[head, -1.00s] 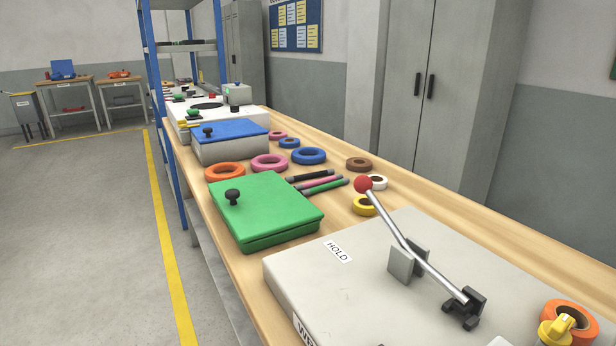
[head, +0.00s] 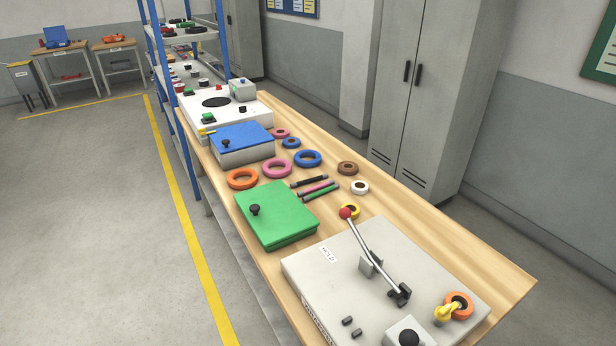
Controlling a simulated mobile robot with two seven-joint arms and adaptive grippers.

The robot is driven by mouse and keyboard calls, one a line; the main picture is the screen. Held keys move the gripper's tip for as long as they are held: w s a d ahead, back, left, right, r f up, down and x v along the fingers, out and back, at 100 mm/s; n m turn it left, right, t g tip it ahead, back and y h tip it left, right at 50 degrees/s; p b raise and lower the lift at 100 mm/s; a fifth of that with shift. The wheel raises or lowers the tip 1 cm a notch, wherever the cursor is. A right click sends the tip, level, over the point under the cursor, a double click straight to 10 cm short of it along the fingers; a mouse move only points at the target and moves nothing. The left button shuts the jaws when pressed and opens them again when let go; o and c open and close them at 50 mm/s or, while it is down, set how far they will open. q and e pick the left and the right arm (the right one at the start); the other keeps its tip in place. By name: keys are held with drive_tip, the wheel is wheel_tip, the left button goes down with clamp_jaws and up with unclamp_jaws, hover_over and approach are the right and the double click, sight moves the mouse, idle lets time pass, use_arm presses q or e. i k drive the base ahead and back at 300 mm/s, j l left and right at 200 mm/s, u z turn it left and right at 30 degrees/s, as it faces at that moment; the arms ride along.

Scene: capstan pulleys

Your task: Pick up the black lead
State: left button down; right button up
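The black lead (head: 309,181) is a short dark stick with lighter tips. It lies on the wooden bench (head: 420,235), behind a pink lead (head: 317,187) and a green lead (head: 321,192) that lie close beside it. The three lie roughly parallel, between the green-lidded box and the blue rings. Neither of my grippers shows in the head view.
A green-lidded box (head: 274,212) and a grey panel with a red-knobbed lever (head: 345,213) stand nearer. A blue-lidded box (head: 240,140) stands behind.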

sight(294, 185)
drive_tip(key=j+z, duration=0.2)
drive_tip(key=j, duration=0.75)
drive_tip(key=i+j+z, duration=0.1)
drive_tip(key=j, duration=0.25)
drive_tip(key=i+j+z, duration=0.15)
drive_tip(key=j, duration=0.15)
drive_tip(key=j+z, duration=0.1)
drive_tip(key=j, duration=0.25)
drive_tip(key=i+j+z, duration=0.1)
drive_tip(key=j, duration=0.2)
drive_tip(key=i+j+z, duration=0.1)
drive_tip(key=i+j, duration=0.15)
drive_tip(key=i+j+z, duration=0.15)
drive_tip(key=j, duration=0.3)
